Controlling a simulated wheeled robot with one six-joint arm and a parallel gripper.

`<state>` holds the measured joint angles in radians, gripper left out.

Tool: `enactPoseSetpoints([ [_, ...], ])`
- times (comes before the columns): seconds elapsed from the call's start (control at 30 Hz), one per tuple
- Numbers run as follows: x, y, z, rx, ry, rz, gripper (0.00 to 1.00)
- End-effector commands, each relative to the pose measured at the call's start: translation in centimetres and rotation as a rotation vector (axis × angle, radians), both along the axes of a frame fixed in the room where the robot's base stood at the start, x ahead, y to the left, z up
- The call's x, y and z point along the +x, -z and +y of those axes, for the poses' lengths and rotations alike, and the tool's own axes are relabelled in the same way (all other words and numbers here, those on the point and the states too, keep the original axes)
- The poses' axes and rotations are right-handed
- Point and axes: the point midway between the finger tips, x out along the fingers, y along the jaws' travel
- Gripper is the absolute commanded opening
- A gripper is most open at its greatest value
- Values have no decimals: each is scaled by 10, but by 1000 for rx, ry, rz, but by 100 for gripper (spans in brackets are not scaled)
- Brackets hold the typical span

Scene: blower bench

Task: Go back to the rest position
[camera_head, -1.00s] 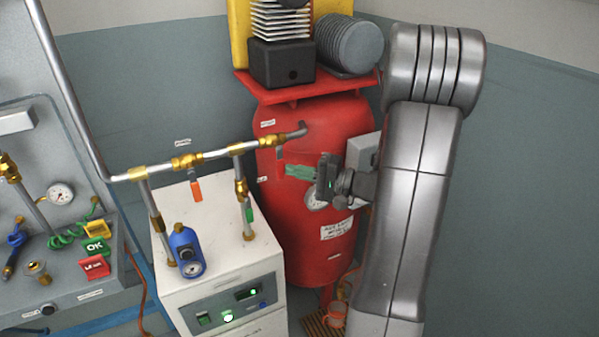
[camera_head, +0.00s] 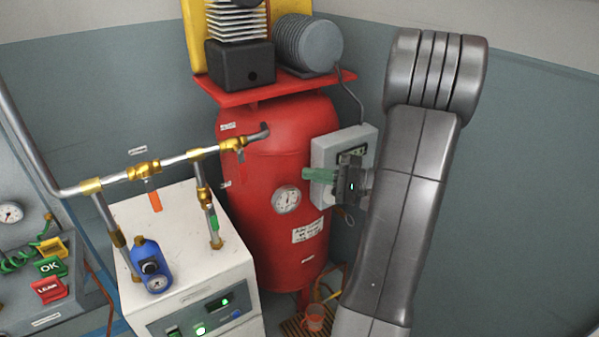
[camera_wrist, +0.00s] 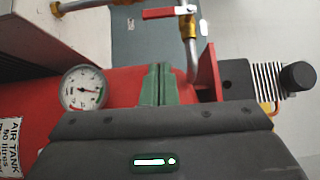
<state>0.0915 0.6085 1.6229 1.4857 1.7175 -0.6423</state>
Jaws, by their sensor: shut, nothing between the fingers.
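My gripper (camera_head: 318,180) is in front of the grey control box on the right side of the red air tank (camera_head: 262,160). Its green fingers are together, with nothing between them, and point left toward the tank in the head view. In the wrist view the shut green fingers (camera_wrist: 158,85) stand over the red tank, beside the round pressure gauge (camera_wrist: 84,88). The gauge also shows whole in the head view (camera_head: 286,200). I cannot tell how far the fingertips are from the tank.
A white dryer cabinet (camera_head: 235,258) with pipes, valves and a blue filter (camera_head: 151,265) stands left of the tank. The grey control box (camera_head: 331,150) is behind my gripper. A bench with OK (camera_head: 49,266) and LEAK (camera_head: 49,290) blocks is at far left. An orange cup (camera_head: 314,317) is below.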

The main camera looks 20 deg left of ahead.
Motion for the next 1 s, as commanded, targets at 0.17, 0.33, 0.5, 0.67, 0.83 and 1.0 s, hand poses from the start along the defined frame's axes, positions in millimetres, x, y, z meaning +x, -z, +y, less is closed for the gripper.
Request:
enactPoseSetpoints([
  [0.17,0,0,-5,-1,0,0,0],
  [0.33,0,0,-5,0,0,0,0],
  [0.5,0,0,0,0,-1,0,0],
  [0.67,-2,0,19,-1,-4,0,0],
  [0.83,-5,-1,50,0,-5,1,0],
  [1.0,-7,-1,81,0,-5,1,0],
])
